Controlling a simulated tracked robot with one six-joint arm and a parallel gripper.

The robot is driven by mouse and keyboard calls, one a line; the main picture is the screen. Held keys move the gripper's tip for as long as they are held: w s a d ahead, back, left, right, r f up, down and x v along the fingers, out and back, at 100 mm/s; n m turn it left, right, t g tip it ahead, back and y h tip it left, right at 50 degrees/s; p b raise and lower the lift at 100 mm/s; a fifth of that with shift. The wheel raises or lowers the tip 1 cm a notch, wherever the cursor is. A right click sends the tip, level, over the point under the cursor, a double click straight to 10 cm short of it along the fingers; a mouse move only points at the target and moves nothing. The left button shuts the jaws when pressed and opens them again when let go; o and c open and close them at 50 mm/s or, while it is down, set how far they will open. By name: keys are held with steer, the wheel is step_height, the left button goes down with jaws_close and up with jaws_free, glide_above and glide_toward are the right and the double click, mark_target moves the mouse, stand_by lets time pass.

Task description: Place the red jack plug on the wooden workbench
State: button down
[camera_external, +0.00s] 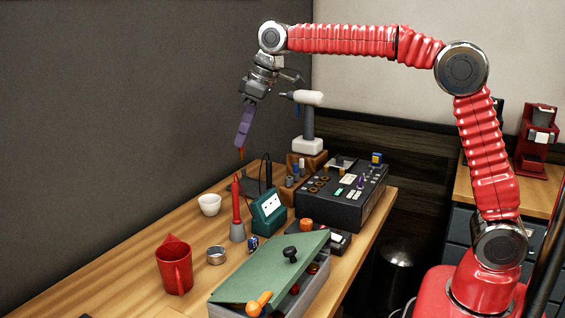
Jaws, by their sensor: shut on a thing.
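My gripper (243,128) hangs down from the bent arm at the upper left, with purple fingers pointing at the bench. It is shut on a small red piece (241,153), which looks like the red jack plug. Only its tip shows below the fingers; the rest is hidden. The plug is held in the air above the rear left part of the wooden workbench (125,284), over the red pen-shaped tool. It does not touch the bench.
Below stand a red tool in a grey cone holder (237,232), a teal meter (268,210) and a white cup (209,205). A black control box (332,210) is on the right; a red mug (174,270) and green-lidded box (270,268) are in front.

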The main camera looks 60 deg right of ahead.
steer(key=s+a+n+g+y, duration=0.25)
steer(key=a+n, duration=0.45)
steer(key=a, duration=1.3)
steer(key=n, duration=0.4)
glide_above(205, 303)
step_height(205, 303, down, 2)
step_height(205, 303, down, 10)
steer(key=shift+f, duration=0.1)
step_height(205, 303, down, 6)
steer(key=shift+f, duration=1.85)
